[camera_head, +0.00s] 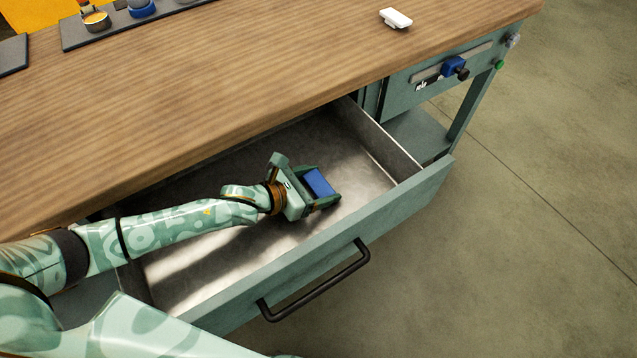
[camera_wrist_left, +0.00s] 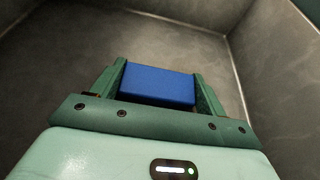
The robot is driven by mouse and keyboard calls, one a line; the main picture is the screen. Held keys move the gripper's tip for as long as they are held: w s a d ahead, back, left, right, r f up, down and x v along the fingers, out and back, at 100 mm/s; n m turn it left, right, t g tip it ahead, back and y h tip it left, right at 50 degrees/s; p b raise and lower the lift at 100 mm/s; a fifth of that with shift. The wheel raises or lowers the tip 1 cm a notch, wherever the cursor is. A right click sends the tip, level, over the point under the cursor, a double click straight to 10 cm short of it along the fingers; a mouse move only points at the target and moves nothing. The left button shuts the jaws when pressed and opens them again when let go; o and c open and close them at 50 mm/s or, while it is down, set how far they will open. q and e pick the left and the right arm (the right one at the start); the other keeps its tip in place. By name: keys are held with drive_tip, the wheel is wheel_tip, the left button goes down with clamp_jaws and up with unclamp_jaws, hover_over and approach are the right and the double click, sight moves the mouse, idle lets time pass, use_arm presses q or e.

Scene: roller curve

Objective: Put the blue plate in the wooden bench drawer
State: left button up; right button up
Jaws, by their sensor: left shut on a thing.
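The blue plate (camera_head: 319,183) is a small blue block-like piece held between the fingers of my left gripper (camera_head: 322,186). In the left wrist view the blue plate (camera_wrist_left: 158,85) sits squarely between the two green fingers of the left gripper (camera_wrist_left: 160,88), which are shut on it. The drawer (camera_head: 375,145) of the wooden bench (camera_head: 200,85) is pulled open and has a bare metal inside. The gripper and plate are inside the drawer's outline. I cannot tell whether the plate touches the drawer floor. My right gripper is not in view.
The drawer's front has a black bar handle (camera_head: 315,282). A white object (camera_head: 395,18) lies on the bench top at the back. A grey tray (camera_head: 125,25) with small round parts is at the back left. The drawer floor around the gripper is clear.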

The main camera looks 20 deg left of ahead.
use_arm(q)
drive_tip(key=o, duration=1)
drive_tip(key=shift+r, duration=0.2)
drive_tip(key=p+v, duration=0.4)
drive_tip(key=v, duration=0.8)
drive_tip(key=shift+f, duration=0.1)
